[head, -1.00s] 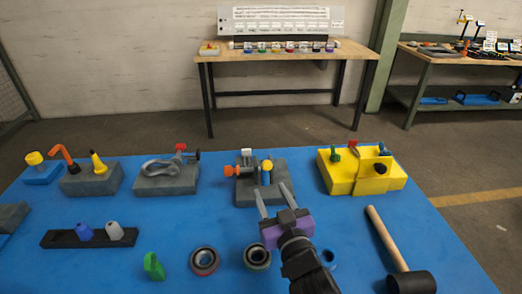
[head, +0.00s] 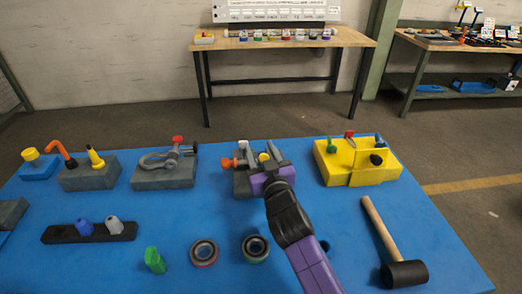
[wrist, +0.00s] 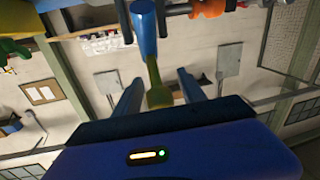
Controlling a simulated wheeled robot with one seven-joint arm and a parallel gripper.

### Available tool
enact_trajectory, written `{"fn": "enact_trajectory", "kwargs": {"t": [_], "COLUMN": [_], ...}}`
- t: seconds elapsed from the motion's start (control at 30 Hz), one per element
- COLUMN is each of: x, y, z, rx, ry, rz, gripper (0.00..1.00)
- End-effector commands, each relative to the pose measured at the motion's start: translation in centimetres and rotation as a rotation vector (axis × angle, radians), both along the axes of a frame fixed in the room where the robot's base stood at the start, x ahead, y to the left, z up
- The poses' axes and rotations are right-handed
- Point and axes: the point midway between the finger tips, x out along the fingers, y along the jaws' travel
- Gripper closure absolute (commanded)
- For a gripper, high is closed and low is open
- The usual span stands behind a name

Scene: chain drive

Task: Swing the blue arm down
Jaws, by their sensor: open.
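The blue arm (wrist: 144,28) shows in the wrist view at the top centre, with an olive-yellow piece (wrist: 156,85) running on from its end. My gripper (wrist: 160,82) is open, one finger on each side of the yellow piece in that view. I see no contact, and how deep the piece sits between the fingers is unclear. In the head view my gripper (head: 261,149) is at the dark grey block (head: 243,185) with the orange knob (head: 228,163). It hides most of the blue arm there; a small yellowish part (head: 263,157) shows between the fingers.
A grey block with a red-topped clamp (head: 165,174) stands to the left, and a yellow block (head: 350,170) to the right. A mallet (head: 390,245), two rings and a green piece (head: 154,260) lie nearer on the blue table (head: 100,205).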

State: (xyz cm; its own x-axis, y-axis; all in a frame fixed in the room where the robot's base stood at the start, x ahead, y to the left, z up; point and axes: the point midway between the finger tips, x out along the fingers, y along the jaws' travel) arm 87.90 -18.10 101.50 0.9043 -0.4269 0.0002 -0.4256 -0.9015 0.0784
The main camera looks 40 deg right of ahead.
Motion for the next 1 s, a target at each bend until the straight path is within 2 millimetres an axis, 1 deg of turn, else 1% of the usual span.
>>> {"fn": "enact_trajectory", "kwargs": {"t": [0.17,0.2,0.27,0.4,0.43,1.0], "x": [0.00,0.00,0.00,-0.01,-0.01,0.00], "y": [0.00,0.00,0.00,0.00,0.01,0.09], "z": [-0.04,-0.03,-0.04,-0.04,-0.03,-0.06], "rx": [0.000,0.000,0.000,0.000,0.000,0.001], "ry": [0.000,0.000,0.000,0.000,0.000,0.001], "rz": [0.000,0.000,0.000,0.000,0.000,0.002], "gripper": [0.52,0.56,0.68,0.95,1.00,1.00]}}
